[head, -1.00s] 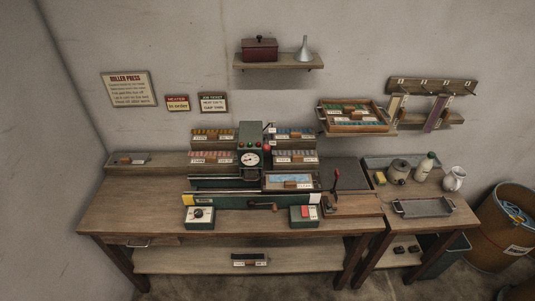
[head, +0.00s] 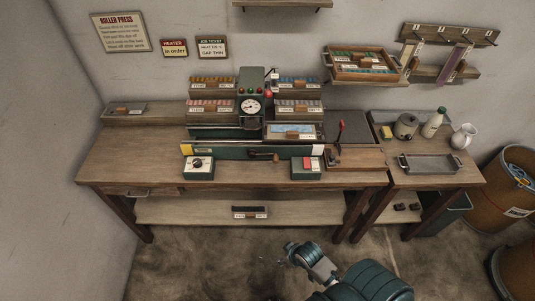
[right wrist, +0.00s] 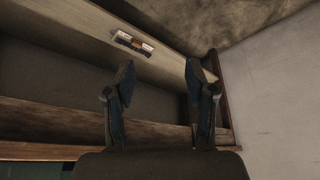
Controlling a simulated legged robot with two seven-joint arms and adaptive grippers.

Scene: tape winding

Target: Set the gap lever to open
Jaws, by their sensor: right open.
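A green roller press (head: 252,125) with a round dial stands on the wooden workbench. A lever with a red handle (head: 340,132) stands upright on a small base at its right. A crank with a wooden grip (head: 264,156) is on the press front, and a red ball knob (head: 268,94) is near its top. I cannot read which is the gap lever. My right gripper (head: 291,251) is low in front of the bench, far from all of these. In the right wrist view its two fingers (right wrist: 160,78) are apart with nothing between them. My left gripper is not in view.
Two green control boxes (head: 199,168) (head: 306,168) sit at the bench's front edge. A side table (head: 430,172) with a metal tray and jugs is at the right. A lower shelf (head: 190,211) holds a small labelled block. Barrels (head: 505,195) stand far right.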

